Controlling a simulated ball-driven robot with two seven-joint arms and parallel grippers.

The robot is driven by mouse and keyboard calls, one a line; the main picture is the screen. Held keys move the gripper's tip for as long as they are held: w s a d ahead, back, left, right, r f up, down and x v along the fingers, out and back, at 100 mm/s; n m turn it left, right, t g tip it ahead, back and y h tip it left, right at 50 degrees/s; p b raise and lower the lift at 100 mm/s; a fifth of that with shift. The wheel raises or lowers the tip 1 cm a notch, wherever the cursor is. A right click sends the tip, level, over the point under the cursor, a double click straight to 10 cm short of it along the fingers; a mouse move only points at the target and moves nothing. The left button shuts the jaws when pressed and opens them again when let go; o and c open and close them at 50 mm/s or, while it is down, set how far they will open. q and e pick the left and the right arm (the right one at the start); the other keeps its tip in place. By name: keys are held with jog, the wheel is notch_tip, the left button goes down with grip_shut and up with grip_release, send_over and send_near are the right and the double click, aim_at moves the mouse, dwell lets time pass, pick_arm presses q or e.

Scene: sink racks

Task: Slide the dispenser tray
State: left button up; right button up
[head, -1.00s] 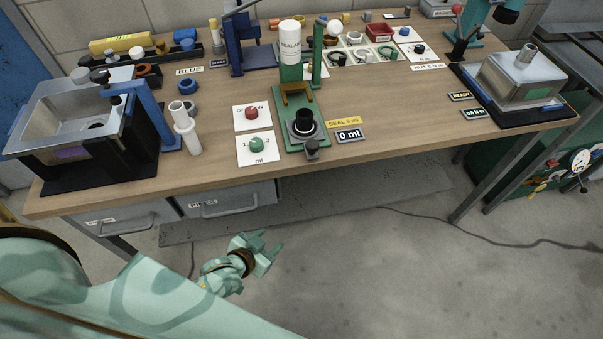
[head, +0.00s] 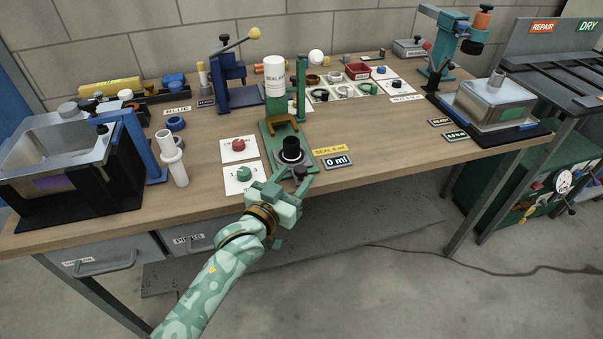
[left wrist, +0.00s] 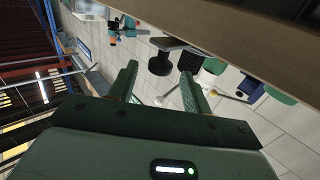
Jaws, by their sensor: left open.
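The dispenser (head: 277,112) is a green stand on the bench with a white sealant bottle (head: 275,75) upright at its top. Its tray (head: 290,160) is dark grey and carries a black cup (head: 291,146) at the front of the green base. A small dark knob (head: 300,172) is on the tray's front. My left gripper (head: 284,184) is open at the bench's front edge, just in front of the knob. In the left wrist view its two fingers (left wrist: 160,82) are apart with no held object visible. Contact with the knob cannot be told. My right gripper is out of view.
Cards with a red knob (head: 238,145) and a green knob (head: 243,174) lie left of the dispenser. A 0 ml display (head: 338,161) lies to its right. A white pipe piece (head: 173,158) stands farther left. The bench front right of the display is clear.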

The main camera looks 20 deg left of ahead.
aim_at(295, 164)
pick_arm(q)
jog(key=w, duration=0.2)
jog(key=shift+w+d+f+b, duration=0.1)
jog(key=shift+w+d+b, duration=0.15)
jog(key=shift+w+b, duration=0.1)
jog(key=shift+w+d, duration=0.1)
jog(key=shift+w, duration=0.35)
jog(key=shift+c, duration=0.3)
grip_shut()
jog(key=shift+w+a, duration=0.7)
jog(key=shift+w, duration=0.3)
jog(key=shift+w+a, duration=0.65)
jog(key=shift+w, duration=0.3)
jog(key=shift+o, duration=0.3)
grip_release()
